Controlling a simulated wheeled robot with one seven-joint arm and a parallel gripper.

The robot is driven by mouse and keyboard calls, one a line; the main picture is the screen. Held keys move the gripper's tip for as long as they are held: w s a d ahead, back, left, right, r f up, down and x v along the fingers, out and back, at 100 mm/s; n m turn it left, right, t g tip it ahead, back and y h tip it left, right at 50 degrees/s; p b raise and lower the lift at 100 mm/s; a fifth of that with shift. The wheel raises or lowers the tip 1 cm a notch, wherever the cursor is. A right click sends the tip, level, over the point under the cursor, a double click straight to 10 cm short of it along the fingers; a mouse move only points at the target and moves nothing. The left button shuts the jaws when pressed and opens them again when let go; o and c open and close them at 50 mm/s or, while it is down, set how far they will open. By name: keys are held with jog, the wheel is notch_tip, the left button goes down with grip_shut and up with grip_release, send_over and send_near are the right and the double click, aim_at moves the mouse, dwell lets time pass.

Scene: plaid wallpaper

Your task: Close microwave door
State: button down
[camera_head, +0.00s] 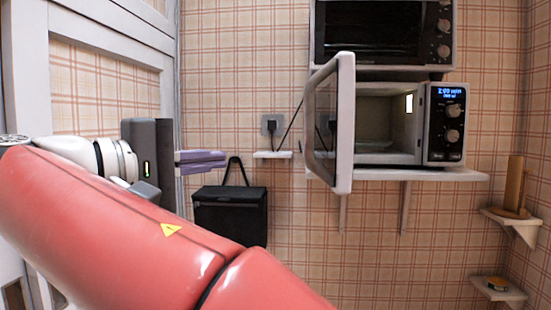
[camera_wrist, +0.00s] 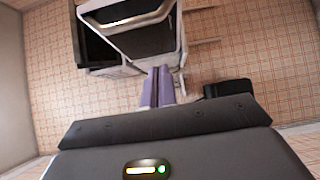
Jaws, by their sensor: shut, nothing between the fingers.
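The microwave (camera_head: 443,125) is white with a black control panel and a lit blue display, and it stands on a wall shelf. Its door (camera_head: 343,125) is swung wide open toward me on the left side, and the lit cavity shows with a plate inside. My gripper (camera_head: 224,160), with purple fingers, is shut and empty. It is left of the door and apart from it in the head view. In the wrist view my gripper (camera_wrist: 163,72) points toward the door (camera_wrist: 135,40), which appears tilted at the top; the gap between them is hard to judge there.
A second microwave or oven (camera_head: 383,35) sits directly above. The shelf (camera_head: 440,174) has brackets below. A black bag (camera_head: 230,212) hangs on the wall below my gripper. A socket with a cord (camera_head: 272,125) is behind. Small corner shelves (camera_head: 512,222) are at right.

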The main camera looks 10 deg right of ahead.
jog(key=s+d+b+x, duration=0.1)
jog(key=s+x, duration=0.1)
jog(key=x, duration=1)
jog(key=shift+s+d+r, duration=0.2)
jog(key=shift+d+r, duration=0.15)
jog(key=shift+d, duration=0.05)
